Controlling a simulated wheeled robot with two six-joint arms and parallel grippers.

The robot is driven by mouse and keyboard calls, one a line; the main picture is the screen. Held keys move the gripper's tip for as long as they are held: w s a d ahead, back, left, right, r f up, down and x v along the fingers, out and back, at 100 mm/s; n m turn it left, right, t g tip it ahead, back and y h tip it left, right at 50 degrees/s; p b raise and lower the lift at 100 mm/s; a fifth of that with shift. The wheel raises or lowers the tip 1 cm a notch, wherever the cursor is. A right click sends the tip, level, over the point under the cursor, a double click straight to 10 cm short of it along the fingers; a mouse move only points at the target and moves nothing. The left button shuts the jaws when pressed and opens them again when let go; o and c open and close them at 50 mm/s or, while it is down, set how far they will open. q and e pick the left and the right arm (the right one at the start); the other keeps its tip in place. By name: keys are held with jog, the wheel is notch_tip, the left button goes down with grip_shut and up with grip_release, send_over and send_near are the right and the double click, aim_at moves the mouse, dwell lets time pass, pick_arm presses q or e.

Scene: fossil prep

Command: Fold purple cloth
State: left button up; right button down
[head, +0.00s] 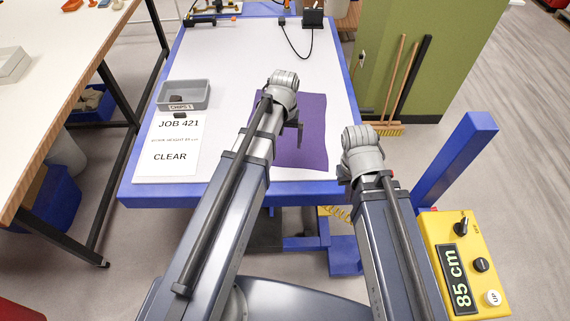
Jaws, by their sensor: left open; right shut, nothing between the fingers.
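The purple cloth (315,142) lies on the white table top near its front right, and it looks flat. My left arm crosses over its left part and hides that side. My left gripper (297,130) is above the cloth with dark fingers showing, open; whether it touches the cloth cannot be told. My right gripper (345,173) is shut and empty at the front right table edge, right of the cloth, mostly hidden behind its own wrist.
A grey CHIPS 1 bin (184,96) and a JOB 421 sheet (170,150) lie left of the cloth. A black device (313,17) with a cable stands at the back. A yellow control box (465,265) reads 85 cm. The table's middle is clear.

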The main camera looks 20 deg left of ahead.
aim_at(283, 164)
pick_arm(q)
jog(key=shift+w+a+f, duration=0.15)
jog(key=shift+a+f, duration=0.05)
notch_tip(283, 164, down, 10)
jog(key=b, duration=1)
jog(key=shift+r, duration=0.2)
jog(key=shift+c, duration=0.8)
